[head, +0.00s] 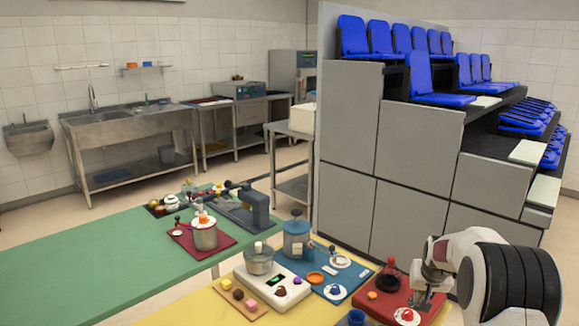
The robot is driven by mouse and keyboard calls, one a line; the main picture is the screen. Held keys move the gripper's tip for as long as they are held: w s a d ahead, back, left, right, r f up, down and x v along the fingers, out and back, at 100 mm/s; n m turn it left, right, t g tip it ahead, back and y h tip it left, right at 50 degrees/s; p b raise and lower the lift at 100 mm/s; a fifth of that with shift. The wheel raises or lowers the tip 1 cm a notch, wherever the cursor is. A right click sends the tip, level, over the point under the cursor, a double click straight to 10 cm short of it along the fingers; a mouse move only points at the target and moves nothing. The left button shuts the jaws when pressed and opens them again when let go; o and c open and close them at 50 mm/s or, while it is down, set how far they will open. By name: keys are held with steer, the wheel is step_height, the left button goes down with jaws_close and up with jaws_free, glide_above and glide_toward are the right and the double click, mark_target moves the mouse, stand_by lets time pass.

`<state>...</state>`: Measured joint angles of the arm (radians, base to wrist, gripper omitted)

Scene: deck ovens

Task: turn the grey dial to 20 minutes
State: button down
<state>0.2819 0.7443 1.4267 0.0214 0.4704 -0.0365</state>
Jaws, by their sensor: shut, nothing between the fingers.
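My gripper (424,302) is at the right front, shut and empty, pointing down over the red board (372,308). Its fingertips are small in this view, and I cannot tell whether they touch anything. I cannot single out a grey dial with certainty. A white box (240,275) carries a metal pot (259,259) and has small dark and purple knobs (281,291) on its front part. It stands to the left of my gripper, well apart from it. No minute marks can be read.
A blue board (340,275) with a grey-blue canister (296,240) lies between the white box and the red board. The red board holds a red-topped piece (389,272). A green table (110,250) extends left. Tiered blue seats (420,75) rise behind.

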mark_target(423, 313)
steer(key=shift+r, duration=1.5)
steer(key=shift+s+d+r, duration=0.15)
steer(key=shift+d+r, duration=0.1)
steer(key=shift+d, duration=0.3)
steer(key=shift+s+d+r, duration=0.1)
steer(key=shift+d+r, duration=0.15)
steer(key=shift+d, duration=0.25)
steer(key=shift+f, duration=0.2)
steer(key=shift+f, duration=3.35)
steer(key=shift+w, duration=0.35)
